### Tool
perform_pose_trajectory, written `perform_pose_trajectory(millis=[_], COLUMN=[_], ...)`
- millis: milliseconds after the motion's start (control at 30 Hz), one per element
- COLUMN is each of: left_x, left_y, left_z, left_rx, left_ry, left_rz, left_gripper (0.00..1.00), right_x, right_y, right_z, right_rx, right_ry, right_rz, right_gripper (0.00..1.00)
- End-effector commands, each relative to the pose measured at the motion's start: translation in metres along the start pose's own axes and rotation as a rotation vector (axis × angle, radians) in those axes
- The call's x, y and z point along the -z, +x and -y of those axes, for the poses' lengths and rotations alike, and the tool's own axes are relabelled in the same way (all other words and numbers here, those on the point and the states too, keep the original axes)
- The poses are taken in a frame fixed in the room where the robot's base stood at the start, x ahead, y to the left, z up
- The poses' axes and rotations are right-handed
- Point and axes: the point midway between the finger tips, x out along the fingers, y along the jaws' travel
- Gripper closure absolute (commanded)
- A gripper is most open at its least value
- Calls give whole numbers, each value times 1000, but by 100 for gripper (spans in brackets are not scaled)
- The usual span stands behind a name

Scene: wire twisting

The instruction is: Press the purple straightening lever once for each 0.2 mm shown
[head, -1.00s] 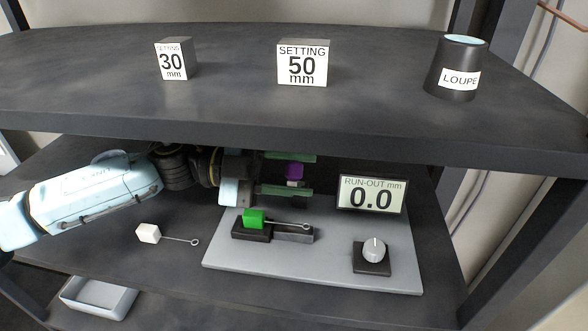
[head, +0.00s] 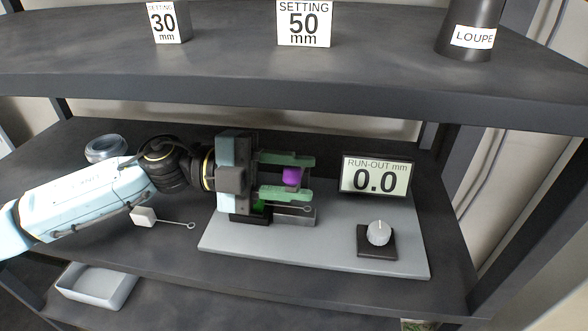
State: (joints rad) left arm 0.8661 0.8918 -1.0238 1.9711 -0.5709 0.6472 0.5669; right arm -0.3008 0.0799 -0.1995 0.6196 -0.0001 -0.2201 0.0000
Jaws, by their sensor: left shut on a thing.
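The purple straightening lever (head: 292,176) stands at the back of the grey base plate (head: 330,254); its lower part is hidden. My left gripper (head: 288,177) reaches in from the left, with its green fingers above and below the purple knob in the picture, shut on it. The run-out display (head: 375,180) reads 0.0 mm. My right gripper is not in view.
A grey dial (head: 379,233) sits at the plate's right. A white block with a looped wire (head: 144,216) lies left of the plate. An upper shelf (head: 230,70) overhangs, carrying 30 mm and 50 mm setting blocks and a loupe. A pale tray (head: 97,285) is at lower left.

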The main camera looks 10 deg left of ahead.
Motion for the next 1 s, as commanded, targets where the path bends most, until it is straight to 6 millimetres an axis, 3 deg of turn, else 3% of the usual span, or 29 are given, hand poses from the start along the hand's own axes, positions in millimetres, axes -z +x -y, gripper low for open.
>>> perform_pose_trajectory(millis=[233,600,1000], left_x=[0,0,-1], left_y=[0,0,0], left_z=[-20,-35,-37], left_rx=[2,-2,-4], left_ry=[163,152,144], left_rz=[2,1,1], left_gripper=[100,100,100], right_x=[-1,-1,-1], right_y=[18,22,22], right_z=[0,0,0], right_rx=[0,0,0], right_ry=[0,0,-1], right_rz=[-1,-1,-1], right_gripper=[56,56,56])
